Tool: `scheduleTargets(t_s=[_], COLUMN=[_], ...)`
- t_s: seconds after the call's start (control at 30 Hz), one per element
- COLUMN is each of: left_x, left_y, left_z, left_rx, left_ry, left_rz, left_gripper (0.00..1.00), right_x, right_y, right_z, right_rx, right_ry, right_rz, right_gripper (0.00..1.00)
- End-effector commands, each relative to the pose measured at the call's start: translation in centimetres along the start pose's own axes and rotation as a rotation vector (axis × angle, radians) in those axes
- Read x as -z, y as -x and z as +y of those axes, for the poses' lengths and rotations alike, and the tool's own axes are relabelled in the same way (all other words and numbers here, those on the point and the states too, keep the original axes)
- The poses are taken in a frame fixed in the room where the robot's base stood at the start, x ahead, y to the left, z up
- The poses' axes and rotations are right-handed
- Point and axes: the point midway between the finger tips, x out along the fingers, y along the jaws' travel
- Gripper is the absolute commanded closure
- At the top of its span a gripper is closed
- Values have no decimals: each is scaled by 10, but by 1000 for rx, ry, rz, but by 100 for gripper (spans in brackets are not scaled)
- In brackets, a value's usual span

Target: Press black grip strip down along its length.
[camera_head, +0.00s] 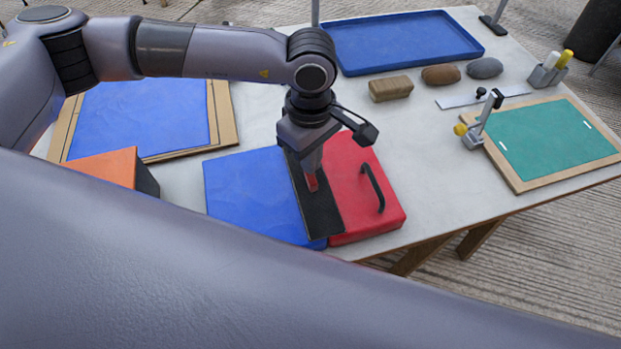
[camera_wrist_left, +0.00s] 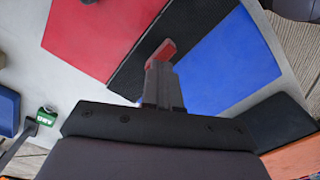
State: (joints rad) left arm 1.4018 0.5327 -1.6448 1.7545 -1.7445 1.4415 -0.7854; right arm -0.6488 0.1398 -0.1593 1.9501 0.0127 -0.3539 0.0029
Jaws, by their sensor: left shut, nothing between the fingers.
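The black grip strip (camera_head: 322,217) lies along the seam between a blue panel (camera_head: 251,190) and a red padded block (camera_head: 352,205). My left gripper (camera_head: 312,184) is shut and empty, pointing down with its red-tipped fingers over the middle of the strip. The fingertips look at or very close to the strip's surface; exact contact is hard to tell. In the left wrist view the strip (camera_wrist_left: 185,28) runs diagonally past the fingertips (camera_wrist_left: 166,50), with part hidden behind the gripper. My right gripper is not in view.
A black handle (camera_head: 375,187) stands up from the red block. A blue tray (camera_head: 400,42), a tan block (camera_head: 390,88) and two stones are at the back. A clamp (camera_head: 482,122) holds a green-topped board (camera_head: 555,140) at right. An orange-topped box (camera_head: 108,167) stands at left.

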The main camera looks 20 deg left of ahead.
Motion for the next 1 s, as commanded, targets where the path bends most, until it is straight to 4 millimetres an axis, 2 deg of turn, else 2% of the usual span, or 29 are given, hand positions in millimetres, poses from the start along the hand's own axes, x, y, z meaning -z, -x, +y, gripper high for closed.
scheduleTargets(t_s=[0.47,1.0], left_x=[0,0], left_y=[-1,-11], left_z=[0,0], left_rx=[0,0], left_ry=[0,0], left_rz=[0,0], left_gripper=[100,100], right_x=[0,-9], right_y=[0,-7], right_z=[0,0], right_rx=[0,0], right_ry=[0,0], right_rz=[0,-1], right_gripper=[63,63])
